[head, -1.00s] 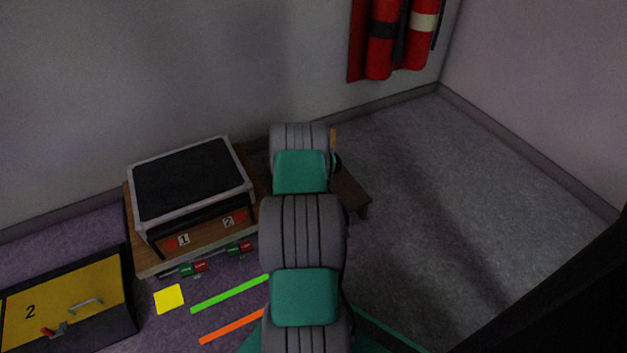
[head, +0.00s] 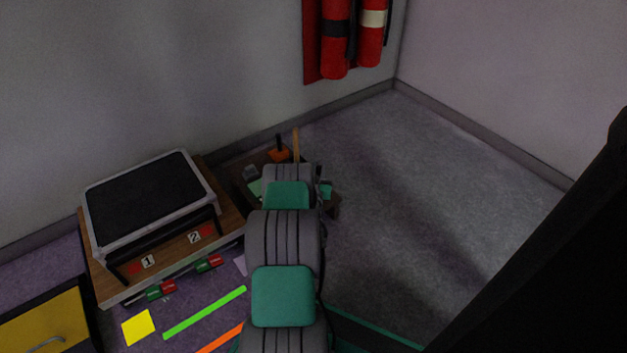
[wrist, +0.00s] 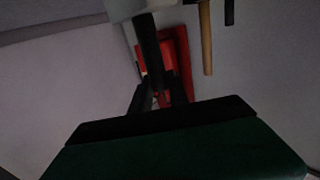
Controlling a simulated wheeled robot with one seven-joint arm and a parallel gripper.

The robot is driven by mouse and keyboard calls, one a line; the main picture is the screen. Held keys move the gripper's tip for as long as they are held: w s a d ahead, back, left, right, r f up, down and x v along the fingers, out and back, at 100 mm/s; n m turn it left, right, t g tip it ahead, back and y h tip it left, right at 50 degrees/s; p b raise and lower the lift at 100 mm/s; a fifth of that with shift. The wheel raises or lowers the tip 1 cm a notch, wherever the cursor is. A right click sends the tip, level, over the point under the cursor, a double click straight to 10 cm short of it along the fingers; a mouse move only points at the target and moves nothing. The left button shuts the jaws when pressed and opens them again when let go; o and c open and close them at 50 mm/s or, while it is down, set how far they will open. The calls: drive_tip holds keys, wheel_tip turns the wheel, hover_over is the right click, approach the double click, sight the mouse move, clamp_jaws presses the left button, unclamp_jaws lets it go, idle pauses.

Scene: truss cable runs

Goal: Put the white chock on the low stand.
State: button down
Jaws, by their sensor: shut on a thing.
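In the head view my own arm hides most of the gripper and the chock. The low stand (head: 335,205) is a dark brown low table by the back wall, right of the cabinet. My forearm covers its middle, and the gripper end is over or close to it. I cannot tell whether the chock touches it.
An orange block with a black upright (head: 278,154) and a wooden rod (head: 296,145) are at the stand's back. A black-topped case (head: 150,200) stands left on a wooden base. Red cylinders (head: 335,40) hang on the wall. Floor on the right is clear.

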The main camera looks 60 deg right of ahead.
sight(319, 174)
wheel_tip(319, 174, down, 4)
drive_tip(key=shift+r+b, duration=0.25)
drive_tip(key=shift+b, duration=0.55)
drive_tip(key=shift+r, duration=0.15)
drive_tip(key=c, duration=1.3)
unclamp_jaws()
drive_tip(key=shift+f, duration=0.25)
drive_tip(key=shift+o, duration=0.2)
drive_tip(key=shift+r, duration=0.1)
